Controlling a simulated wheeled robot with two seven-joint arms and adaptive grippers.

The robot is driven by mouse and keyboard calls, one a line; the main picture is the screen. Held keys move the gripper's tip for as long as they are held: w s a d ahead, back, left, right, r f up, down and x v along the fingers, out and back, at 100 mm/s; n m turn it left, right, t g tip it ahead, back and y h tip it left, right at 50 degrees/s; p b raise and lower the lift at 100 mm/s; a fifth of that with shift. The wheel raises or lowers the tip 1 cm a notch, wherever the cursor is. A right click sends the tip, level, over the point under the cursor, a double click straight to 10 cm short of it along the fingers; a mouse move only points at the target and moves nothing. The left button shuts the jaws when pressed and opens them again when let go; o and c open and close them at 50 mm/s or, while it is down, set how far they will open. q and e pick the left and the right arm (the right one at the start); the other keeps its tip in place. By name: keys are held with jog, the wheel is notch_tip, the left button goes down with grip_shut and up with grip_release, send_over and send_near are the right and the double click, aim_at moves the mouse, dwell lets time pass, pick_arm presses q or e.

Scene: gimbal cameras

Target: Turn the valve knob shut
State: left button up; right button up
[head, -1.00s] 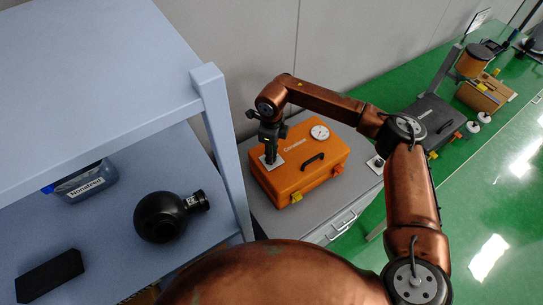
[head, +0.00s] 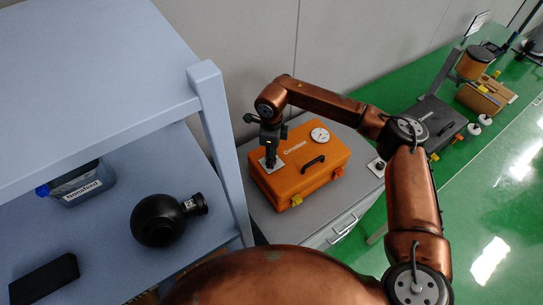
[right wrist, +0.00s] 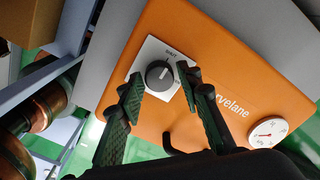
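The valve knob (right wrist: 160,75) is a round dark grey dial with a light pointer line on a white square plate (right wrist: 150,52). The plate is on top of an orange case (head: 321,176). In the right wrist view, my right gripper (right wrist: 160,75) is open, one finger on each side of the knob, with small gaps showing between fingertips and knob. In the head view, the right gripper (head: 270,163) points down over the plate and hides the knob. My left gripper is not in view.
The case carries a white gauge (head: 320,135) and a black handle (head: 313,163). It stands on a grey cabinet (head: 352,192).

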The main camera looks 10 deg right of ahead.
jog(key=shift+o, duration=1.1)
jog(key=shift+r, duration=0.1)
notch_tip(320, 180, up, 12)
